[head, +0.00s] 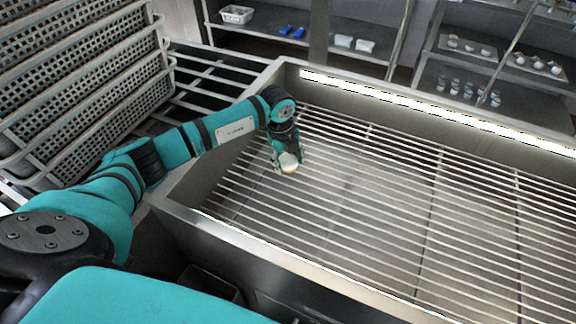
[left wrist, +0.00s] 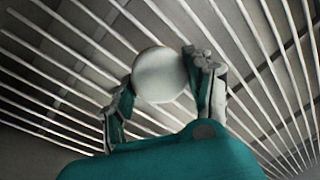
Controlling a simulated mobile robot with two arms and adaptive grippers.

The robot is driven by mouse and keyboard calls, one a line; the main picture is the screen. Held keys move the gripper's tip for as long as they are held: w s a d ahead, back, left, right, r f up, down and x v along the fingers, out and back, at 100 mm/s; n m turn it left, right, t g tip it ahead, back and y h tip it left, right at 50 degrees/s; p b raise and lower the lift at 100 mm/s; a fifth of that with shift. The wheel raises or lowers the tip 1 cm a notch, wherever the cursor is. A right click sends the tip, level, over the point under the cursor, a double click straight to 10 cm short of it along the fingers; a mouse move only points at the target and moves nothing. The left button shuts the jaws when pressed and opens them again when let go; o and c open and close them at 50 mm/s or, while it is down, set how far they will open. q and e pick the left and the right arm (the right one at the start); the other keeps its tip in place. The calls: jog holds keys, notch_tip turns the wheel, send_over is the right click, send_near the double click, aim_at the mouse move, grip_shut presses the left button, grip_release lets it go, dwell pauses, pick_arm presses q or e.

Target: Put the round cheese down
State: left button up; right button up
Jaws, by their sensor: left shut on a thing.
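The round cheese (head: 288,161) is a small, pale, round piece held at the end of my left arm. In the left wrist view the cheese (left wrist: 160,75) sits between the two fingers, with metal bars behind it. My left gripper (head: 286,158) is shut on the cheese, over the left part of the wire rack (head: 400,200) inside the steel trough. I cannot tell whether the cheese touches the bars. The gripper's fingers also show in the left wrist view (left wrist: 163,88). My right gripper is not in view.
Stacked perforated baskets (head: 80,90) stand at the left on another slatted rack. The trough's raised steel rim (head: 290,255) surrounds the rack. The rack is bare to the right of my gripper. Shelves (head: 470,60) with small items stand at the back.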

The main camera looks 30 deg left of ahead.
aim_at(288, 168)
pick_arm(q)
jog(key=shift+w+f+p, duration=0.15)
jog(key=shift+f+p, duration=0.15)
jog(key=shift+f, duration=1.45)
jog(key=shift+f, duration=0.1)
jog(key=o, duration=1.2)
jog(key=shift+f, duration=0.1)
jog(key=shift+c, duration=0.2)
jog(key=r, duration=0.4)
jog(key=s+r, duration=0.1)
jog(key=r, duration=0.3)
jog(key=a+r+b, duration=0.1)
jog(key=r, duration=0.3)
jog(key=shift+s+r, duration=0.15)
jog(key=shift+s, duration=0.15)
